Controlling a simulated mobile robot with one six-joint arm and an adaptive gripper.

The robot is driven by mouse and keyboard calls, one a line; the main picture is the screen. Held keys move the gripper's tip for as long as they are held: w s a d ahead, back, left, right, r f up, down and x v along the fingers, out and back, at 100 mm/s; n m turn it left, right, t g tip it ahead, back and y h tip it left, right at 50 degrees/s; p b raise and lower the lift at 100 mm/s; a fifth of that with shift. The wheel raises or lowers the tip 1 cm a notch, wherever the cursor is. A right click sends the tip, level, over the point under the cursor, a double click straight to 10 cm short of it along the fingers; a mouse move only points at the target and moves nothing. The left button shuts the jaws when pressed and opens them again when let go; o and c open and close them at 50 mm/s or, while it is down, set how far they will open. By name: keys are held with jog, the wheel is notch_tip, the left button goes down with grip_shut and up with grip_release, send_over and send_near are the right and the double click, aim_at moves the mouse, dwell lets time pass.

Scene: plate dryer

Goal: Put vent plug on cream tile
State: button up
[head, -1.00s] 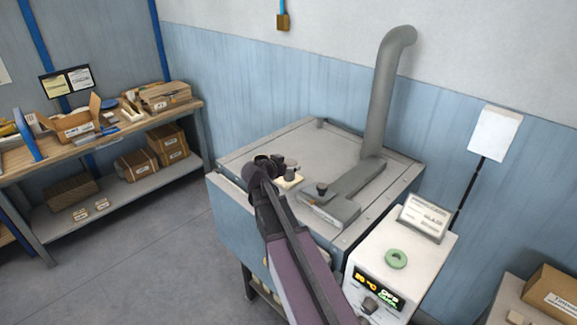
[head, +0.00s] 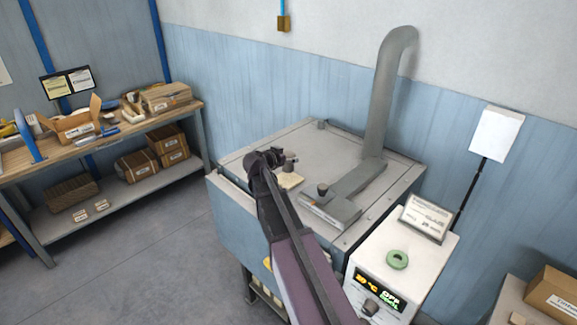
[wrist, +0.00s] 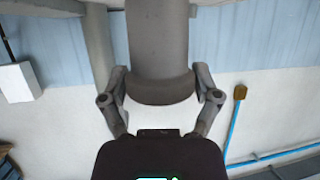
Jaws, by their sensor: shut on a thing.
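My gripper (head: 274,157) is above the left part of the dryer's top in the head view. In the wrist view the two fingers (wrist: 160,84) are shut on the sides of the vent plug (wrist: 160,45), a grey rounded cylinder. The plug also shows in the head view (head: 289,164), small and dark, at the right of my gripper. The cream tile (head: 290,181) lies flat on the dryer top just below the plug in the picture. The plug appears raised above the tile; the exact gap cannot be told.
The grey dryer top (head: 262,140) carries a flat duct (head: 350,198) joined to a tall bent pipe (head: 380,110). A white control box (head: 400,272) with a green ring (head: 397,260) stands at right.

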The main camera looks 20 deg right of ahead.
aim_at(287, 164)
jog(key=shift+f+b, duration=1.35)
jog(key=shift+f, duration=0.35)
jog(key=shift+s+f, duration=0.1)
jog(key=shift+f, duration=0.05)
jog(key=o, duration=1)
jog(key=shift+o, duration=0.2)
jog(key=shift+r, duration=0.2)
jog(key=shift+s+a+r, duration=0.1)
jog(key=shift+a, duration=0.05)
jog(key=p+v, duration=0.4)
jog(key=v, duration=0.7)
jog(key=shift+a+p, duration=0.3)
jog(key=shift+p, duration=0.05)
jog(key=shift+s, duration=0.2)
